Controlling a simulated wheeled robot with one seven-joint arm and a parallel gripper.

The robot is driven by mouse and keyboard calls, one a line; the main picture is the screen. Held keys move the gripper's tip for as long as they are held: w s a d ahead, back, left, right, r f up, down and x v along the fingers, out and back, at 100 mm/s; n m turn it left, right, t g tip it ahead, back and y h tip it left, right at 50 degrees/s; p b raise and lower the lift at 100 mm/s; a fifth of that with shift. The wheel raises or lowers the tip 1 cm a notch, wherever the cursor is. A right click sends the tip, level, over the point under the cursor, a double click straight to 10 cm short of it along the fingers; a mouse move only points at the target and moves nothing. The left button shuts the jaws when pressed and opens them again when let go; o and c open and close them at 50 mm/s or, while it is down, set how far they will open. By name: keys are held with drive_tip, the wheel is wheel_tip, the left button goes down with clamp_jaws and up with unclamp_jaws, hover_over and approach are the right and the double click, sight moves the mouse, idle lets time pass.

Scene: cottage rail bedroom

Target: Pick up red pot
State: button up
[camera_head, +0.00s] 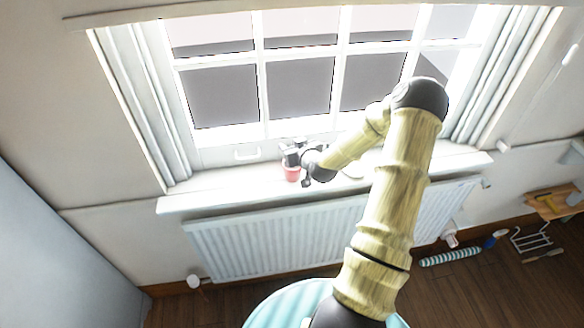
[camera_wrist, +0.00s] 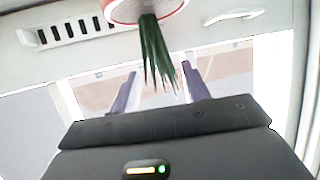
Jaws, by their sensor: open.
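The red pot (camera_head: 292,173) stands on the windowsill below the window. In the wrist view the red pot (camera_wrist: 150,12) is at the top edge, partly cut off, with its white inside and long green leaves (camera_wrist: 157,55) showing upside down. My gripper (camera_head: 291,155) is right over the pot in the head view and hides its top. In the wrist view my gripper (camera_wrist: 160,68) is open, with one dark finger on each side of the leaves. The fingertips appear short of the pot's rim. I cannot tell whether they touch the leaves.
The windowsill (camera_head: 225,183) is narrow, with the window panes (camera_head: 300,85) close behind and a white radiator (camera_head: 270,240) below. A pale round thing (camera_head: 353,170) lies on the sill to the right, partly behind my arm. A window handle (camera_head: 247,153) is left of the pot.

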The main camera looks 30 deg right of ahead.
clamp_jaws()
drive_tip(key=shift+r, duration=0.1)
idle(0.4)
wheel_tip(320, 180, up, 10)
drive_tip(key=shift+f+b, duration=0.1)
drive_tip(key=shift+b, duration=0.9)
